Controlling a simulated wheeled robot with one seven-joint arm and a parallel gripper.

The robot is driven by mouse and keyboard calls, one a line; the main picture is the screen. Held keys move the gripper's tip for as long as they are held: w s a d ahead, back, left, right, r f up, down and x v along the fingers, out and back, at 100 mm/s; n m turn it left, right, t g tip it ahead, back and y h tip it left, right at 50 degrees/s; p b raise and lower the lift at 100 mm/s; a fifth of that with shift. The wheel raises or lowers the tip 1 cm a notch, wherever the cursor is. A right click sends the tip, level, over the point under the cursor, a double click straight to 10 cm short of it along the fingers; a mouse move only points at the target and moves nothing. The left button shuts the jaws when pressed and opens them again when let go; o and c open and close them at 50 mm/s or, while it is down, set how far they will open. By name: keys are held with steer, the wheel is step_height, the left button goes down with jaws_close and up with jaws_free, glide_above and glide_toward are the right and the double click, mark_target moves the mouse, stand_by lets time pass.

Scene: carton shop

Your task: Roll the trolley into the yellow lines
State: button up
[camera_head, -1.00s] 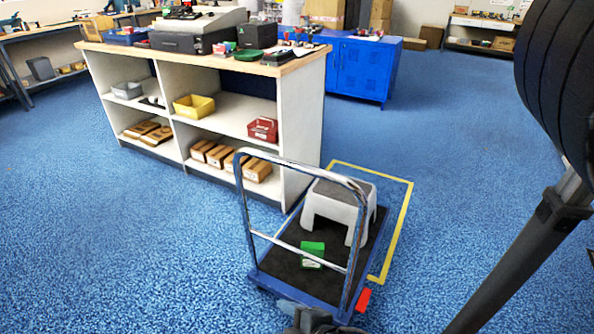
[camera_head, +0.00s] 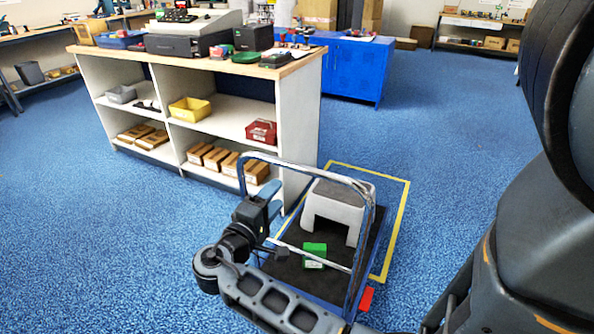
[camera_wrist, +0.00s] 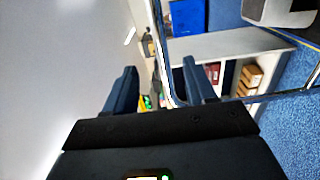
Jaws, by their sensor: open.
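The trolley (camera_head: 290,268) has a dark deck, blue edges and an upright metal handle (camera_head: 330,173). It carries a grey-white step stool (camera_head: 336,212) and a green box (camera_head: 314,256). The yellow lines (camera_head: 397,232) mark a floor rectangle; the trolley overlaps it, with its near end sticking out past the near line. My gripper (camera_head: 268,198) is open at the left side of the handle. In the wrist view, a handle bar (camera_wrist: 160,60) passes between the open fingers (camera_wrist: 160,80); I cannot tell whether it touches them.
A white shelf unit (camera_head: 300,125) with bins and cartons stands close to the left of the marked area. A blue cabinet (camera_head: 352,68) stands behind it. A red piece (camera_head: 366,299) shows at the trolley's near right corner.

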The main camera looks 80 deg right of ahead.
mark_target(299, 169)
steer(key=b+x, duration=0.1)
steer(key=x, duration=1.2)
steer(key=shift+d, duration=0.35)
steer(key=shift+c, duration=0.2)
jaws_close()
steer(key=shift+f, duration=0.2)
